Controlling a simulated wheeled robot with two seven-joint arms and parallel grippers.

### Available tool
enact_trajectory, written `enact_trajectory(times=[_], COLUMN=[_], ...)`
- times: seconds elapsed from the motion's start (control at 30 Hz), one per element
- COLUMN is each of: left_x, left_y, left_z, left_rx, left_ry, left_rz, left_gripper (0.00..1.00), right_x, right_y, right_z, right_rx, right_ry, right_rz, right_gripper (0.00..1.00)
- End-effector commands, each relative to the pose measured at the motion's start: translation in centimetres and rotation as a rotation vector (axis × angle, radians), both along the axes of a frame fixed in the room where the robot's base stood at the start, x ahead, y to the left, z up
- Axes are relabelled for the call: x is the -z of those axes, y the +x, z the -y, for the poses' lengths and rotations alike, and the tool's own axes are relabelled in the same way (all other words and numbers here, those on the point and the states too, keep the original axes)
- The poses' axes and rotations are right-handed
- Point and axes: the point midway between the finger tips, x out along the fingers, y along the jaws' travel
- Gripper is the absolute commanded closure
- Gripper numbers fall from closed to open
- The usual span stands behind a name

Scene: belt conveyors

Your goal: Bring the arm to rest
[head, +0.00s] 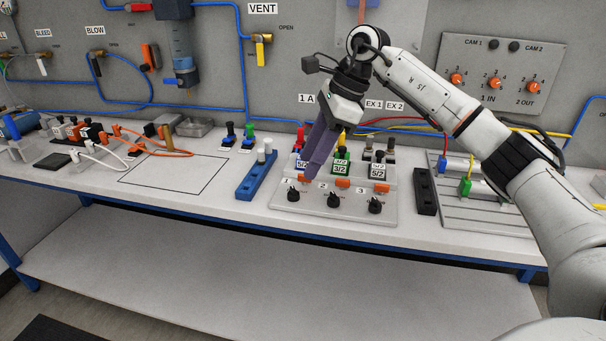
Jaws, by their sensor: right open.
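My right arm (428,88) comes in from the right and reaches over the workbench. My right gripper (316,160) points down and to the left, with its purple fingers just above or in front of the valve panel (335,203). I cannot tell whether a fingertip touches the panel. My left gripper is not in view.
Black knobs (333,200) line the panel's front. A blue rail (257,177) stands left of it, a black block (425,191) right. A grey slotted plate (485,198) holds blue and green parts. Hoses run along the back wall.

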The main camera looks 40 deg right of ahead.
Motion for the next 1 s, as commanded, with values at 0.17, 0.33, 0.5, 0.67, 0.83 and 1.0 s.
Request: enact_trajectory(times=[0.17, 0.33, 0.5, 0.67, 0.83, 1.0], left_x=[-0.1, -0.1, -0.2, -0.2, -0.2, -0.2], left_y=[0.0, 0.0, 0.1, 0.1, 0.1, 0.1], left_z=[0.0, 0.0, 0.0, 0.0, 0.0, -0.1], left_rx=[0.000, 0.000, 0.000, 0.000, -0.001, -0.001], left_ry=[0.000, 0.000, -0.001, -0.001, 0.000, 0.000], left_rz=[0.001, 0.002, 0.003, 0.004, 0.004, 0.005], left_gripper=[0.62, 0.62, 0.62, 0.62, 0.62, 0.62], right_x=[-2.0, -2.4, -2.3, -2.3, -2.1, 0.7], right_y=[-0.5, -0.6, -0.6, -0.6, -0.5, 0.2], right_z=[0.7, 0.8, 0.8, 0.8, 0.4, -4.9], right_rx=[0.000, 0.000, 0.000, 0.000, -0.003, -0.038], right_ry=[0.000, 0.000, 0.000, 0.000, 0.007, 0.139], right_rz=[0.001, 0.000, 0.000, 0.000, -0.001, -0.004], right_gripper=[0.60, 0.60, 0.60, 0.60, 0.60, 0.60])
